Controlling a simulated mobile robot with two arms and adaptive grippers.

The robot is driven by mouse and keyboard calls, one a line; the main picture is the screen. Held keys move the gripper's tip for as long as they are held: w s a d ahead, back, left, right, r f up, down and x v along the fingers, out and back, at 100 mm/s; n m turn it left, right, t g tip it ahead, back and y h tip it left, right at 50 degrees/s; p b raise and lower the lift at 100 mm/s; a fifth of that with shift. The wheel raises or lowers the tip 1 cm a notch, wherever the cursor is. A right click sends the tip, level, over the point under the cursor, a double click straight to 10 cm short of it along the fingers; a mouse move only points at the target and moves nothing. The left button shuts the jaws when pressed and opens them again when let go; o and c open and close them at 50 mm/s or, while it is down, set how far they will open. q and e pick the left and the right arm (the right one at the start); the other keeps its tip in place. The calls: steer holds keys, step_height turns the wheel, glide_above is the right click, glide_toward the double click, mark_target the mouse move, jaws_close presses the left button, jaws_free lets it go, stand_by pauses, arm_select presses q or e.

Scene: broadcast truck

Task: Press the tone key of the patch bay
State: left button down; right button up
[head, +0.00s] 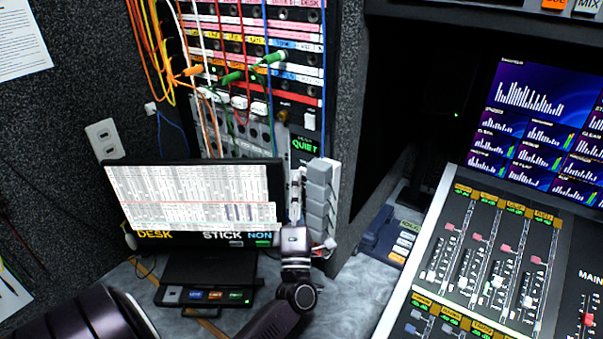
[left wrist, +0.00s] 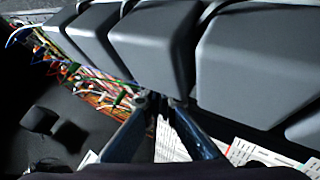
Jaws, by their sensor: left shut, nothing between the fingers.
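The patch bay (head: 285,45) stands at the top centre in the head view, with labelled rows and many plugged cables. White keys or caps (head: 258,108) and a separate white one (head: 309,121) sit on its lower part; I cannot tell which is the tone key. My left gripper (head: 296,188) reaches up below the green QUIET display (head: 305,146), beside a column of grey blocks (head: 318,205). In the left wrist view its fingertips (left wrist: 163,98) are together and empty, close under the grey blocks (left wrist: 152,45); contact is unclear. My right gripper is not in view.
A monitor (head: 190,190) stands left of my gripper, with a small button box (head: 205,297) before it. A mixing console (head: 490,250) fills the right. Loose cables (head: 240,75) hang across the patch bay. Some grey desk top (head: 350,290) is clear between monitor and console.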

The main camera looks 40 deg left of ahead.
arm_select(q)
steer(key=shift+w, duration=0.2)
stand_by(0.5)
steer(key=shift+w+a, duration=0.1)
steer(key=shift+w, duration=0.15)
steer(key=shift+s, duration=0.45)
steer(key=s+p, duration=0.1)
steer(key=s, duration=0.5)
steer(key=shift+d, duration=0.4)
